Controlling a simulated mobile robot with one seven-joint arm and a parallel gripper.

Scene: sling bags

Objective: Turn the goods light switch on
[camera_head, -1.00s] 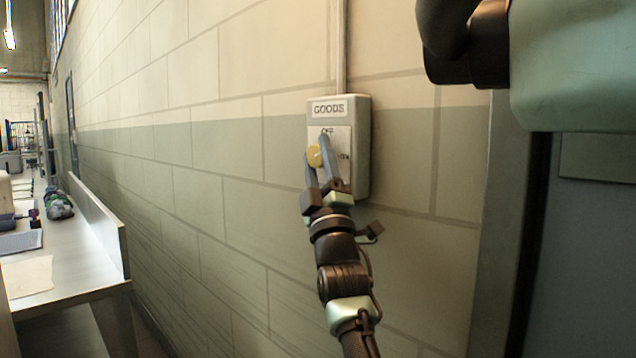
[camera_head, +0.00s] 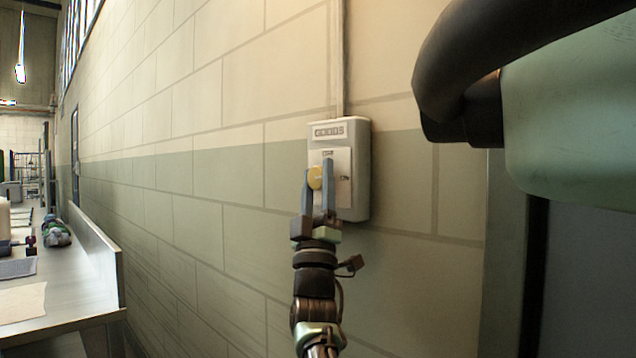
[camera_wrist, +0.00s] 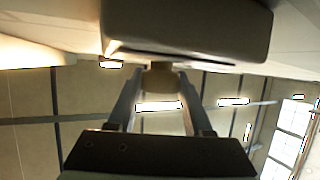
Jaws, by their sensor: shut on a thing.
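The goods light switch is a pale grey box (camera_head: 355,160) on the wall, with a "GOODS" label at its top and a lighter front plate. In the wrist view the fingers (camera_wrist: 160,85) stand either side of the tan knob (camera_wrist: 159,74), beneath the box's underside (camera_wrist: 190,30).
A conduit (camera_head: 338,60) runs up the wall from the box. A metal bench (camera_head: 75,285) with a raised edge stands along the wall at the left, holding a cloth and several items. A dark door or panel (camera_head: 580,270) is at the right.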

